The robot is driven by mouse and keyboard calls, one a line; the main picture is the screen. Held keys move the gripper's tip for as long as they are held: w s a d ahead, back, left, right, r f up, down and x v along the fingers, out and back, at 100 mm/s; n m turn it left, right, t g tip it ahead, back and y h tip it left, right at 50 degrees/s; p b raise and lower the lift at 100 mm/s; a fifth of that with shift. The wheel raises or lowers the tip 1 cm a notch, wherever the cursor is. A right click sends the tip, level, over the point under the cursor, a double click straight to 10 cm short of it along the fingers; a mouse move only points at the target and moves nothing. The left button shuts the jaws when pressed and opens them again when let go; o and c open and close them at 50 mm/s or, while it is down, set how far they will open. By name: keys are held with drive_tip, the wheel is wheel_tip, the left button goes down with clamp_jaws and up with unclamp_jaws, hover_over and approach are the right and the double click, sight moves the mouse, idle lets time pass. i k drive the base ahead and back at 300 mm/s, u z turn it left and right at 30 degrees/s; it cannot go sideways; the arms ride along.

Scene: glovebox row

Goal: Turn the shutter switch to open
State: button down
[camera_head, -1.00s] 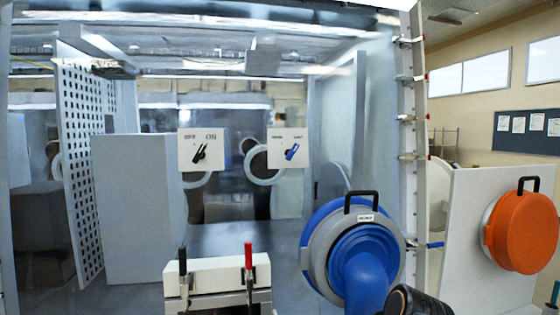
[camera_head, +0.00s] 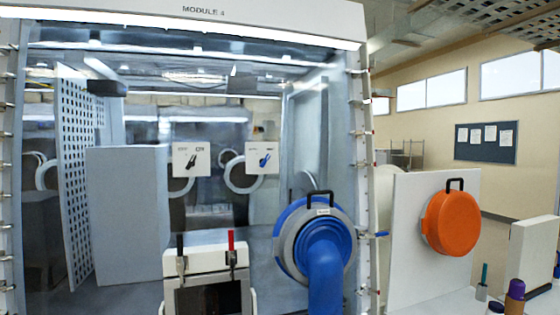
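Two white switch plates show inside the glass-fronted glovebox (camera_head: 330,110). The right plate (camera_head: 252,166) carries a blue knob (camera_head: 265,160), slanted with its upper end to the right. The left plate (camera_head: 182,165) carries a black knob (camera_head: 192,160); its lettering looked like OFF and ON in the earlier view. The right plate's small lettering is too blurred to read surely, so I cannot confirm which is the shutter switch. My gripper is not in view.
A blue glove port (camera_head: 290,245) with a black handle and blue sleeve is on the front right. A white box with black and red levers (camera_head: 231,250) stands front centre. An orange round cover (camera_head: 452,222) sits on a side panel. Bottles (camera_head: 515,295) stand at lower right.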

sight(267, 159)
drive_tip(key=z, duration=0.15)
drive_tip(key=i, duration=0.7)
drive_tip(key=u, duration=1.9)
